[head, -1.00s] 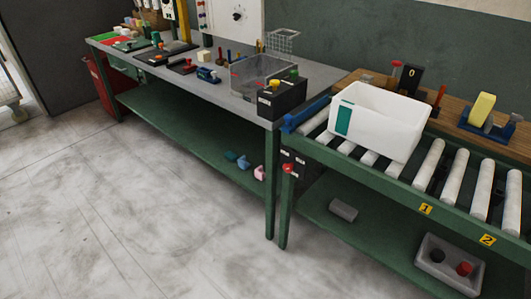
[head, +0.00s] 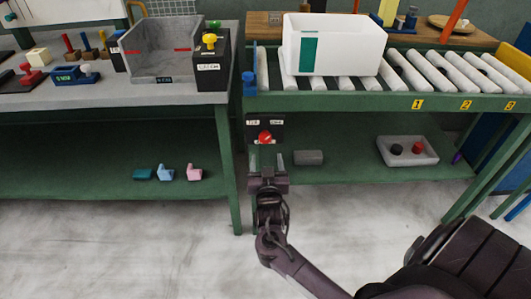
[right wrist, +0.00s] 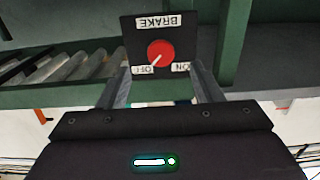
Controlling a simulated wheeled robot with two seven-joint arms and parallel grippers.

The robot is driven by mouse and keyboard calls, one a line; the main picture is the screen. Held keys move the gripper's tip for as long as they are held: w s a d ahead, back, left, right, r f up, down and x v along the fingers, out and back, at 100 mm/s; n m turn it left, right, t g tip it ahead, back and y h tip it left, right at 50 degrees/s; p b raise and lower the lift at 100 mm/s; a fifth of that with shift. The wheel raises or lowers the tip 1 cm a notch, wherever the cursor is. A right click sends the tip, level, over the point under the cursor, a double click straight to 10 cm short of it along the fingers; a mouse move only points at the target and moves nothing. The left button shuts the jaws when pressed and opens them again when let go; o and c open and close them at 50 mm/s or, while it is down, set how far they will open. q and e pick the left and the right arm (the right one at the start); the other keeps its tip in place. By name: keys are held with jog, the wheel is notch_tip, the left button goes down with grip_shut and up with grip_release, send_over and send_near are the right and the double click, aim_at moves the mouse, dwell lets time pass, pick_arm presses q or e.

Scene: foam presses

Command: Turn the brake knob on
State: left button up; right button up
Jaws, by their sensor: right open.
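The red brake knob (head: 265,137) sits on a small black panel on the front of the roller conveyor, near its left leg. In the right wrist view the red knob (right wrist: 161,53) shows upside down under a BRAKE label, with OFF and ON labels beside it. Its white pointer mark points toward the OFF label (right wrist: 151,70). My right gripper (head: 267,163) is open just in front of and below the knob. In the right wrist view its two fingers (right wrist: 160,90) stand apart on either side of the panel's lower part, apart from the knob. My left gripper is not in view.
A white bin (head: 333,50) stands on the conveyor rollers above the knob. A grey block (head: 308,157) and a grey tray (head: 415,160) lie on the green shelf below. A workbench (head: 180,101) stands to the left. The floor in front is clear.

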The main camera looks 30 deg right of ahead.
aim_at(266, 139)
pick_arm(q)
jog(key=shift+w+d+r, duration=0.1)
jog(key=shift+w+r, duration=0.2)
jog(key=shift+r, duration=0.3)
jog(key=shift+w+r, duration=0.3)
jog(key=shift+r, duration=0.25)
pick_arm(e)
jog(key=x, duration=0.5)
jog(key=r+x, duration=0.1)
jog(key=x, duration=0.1)
jog(key=shift+w+d+f, duration=0.1)
jog(key=shift+w+d, duration=0.1)
jog(key=shift+w, duration=0.15)
jog(key=shift+c, duration=0.2)
jog(key=c, duration=0.9)
